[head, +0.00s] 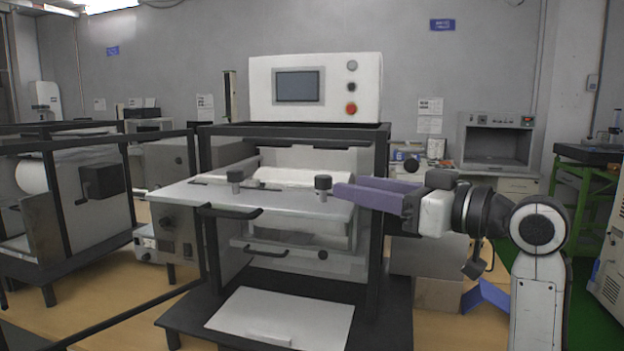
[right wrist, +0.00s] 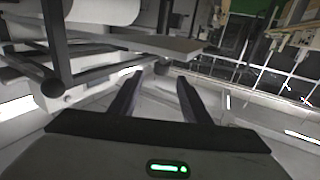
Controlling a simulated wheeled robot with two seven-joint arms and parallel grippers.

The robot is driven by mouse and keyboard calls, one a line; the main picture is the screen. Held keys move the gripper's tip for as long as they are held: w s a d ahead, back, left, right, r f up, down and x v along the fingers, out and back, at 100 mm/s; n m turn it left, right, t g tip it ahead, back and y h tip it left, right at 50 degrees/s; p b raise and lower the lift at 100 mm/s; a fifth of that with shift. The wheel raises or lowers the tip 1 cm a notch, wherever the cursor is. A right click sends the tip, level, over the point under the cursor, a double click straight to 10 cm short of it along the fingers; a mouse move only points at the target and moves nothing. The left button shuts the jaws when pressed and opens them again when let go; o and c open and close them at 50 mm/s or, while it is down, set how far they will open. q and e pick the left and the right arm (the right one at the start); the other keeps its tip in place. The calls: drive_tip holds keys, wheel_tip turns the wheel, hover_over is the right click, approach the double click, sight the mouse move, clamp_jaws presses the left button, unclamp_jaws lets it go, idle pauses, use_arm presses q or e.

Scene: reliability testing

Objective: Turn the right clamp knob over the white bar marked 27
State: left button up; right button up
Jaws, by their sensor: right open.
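The right clamp knob (head: 323,184) is a dark, short upright cylinder on the right part of the machine's grey plate (head: 270,200). A similar left knob (head: 235,178) stands on the plate's left part. A pale white bar or roll (head: 300,177) lies behind and between the knobs; no number 27 is readable. My right gripper (head: 347,187) comes in from the right with purplish fingers spread. Its fingertips are close to the right knob's right side; I cannot tell whether they touch. The right wrist view shows the two fingers (right wrist: 156,82) apart, with no clear object held. My left gripper is out of view.
The dark machine frame (head: 377,240) stands just below and behind my right gripper. A control box (head: 315,112) with a screen and red button sits on top. A white board (head: 280,318) lies on the lower base.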

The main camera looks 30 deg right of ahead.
sight(330, 179)
drive_tip(key=shift+w+a+r+p, duration=0.2)
drive_tip(key=shift+w+a, duration=0.05)
drive_tip(key=shift+w, duration=0.25)
drive_tip(key=shift+w+a+r+p, duration=0.2)
drive_tip(key=shift+w+a, duration=0.05)
drive_tip(key=shift+w, duration=0.25)
drive_tip(key=p+x, duration=0.1)
drive_tip(key=x, duration=0.3)
drive_tip(key=shift+w+f, duration=0.15)
drive_tip(key=shift+w, duration=0.05)
drive_tip(key=shift+x, duration=0.8)
drive_tip(key=shift+f, duration=0.1)
drive_tip(key=shift+c, duration=0.6)
drive_tip(key=c, duration=0.9)
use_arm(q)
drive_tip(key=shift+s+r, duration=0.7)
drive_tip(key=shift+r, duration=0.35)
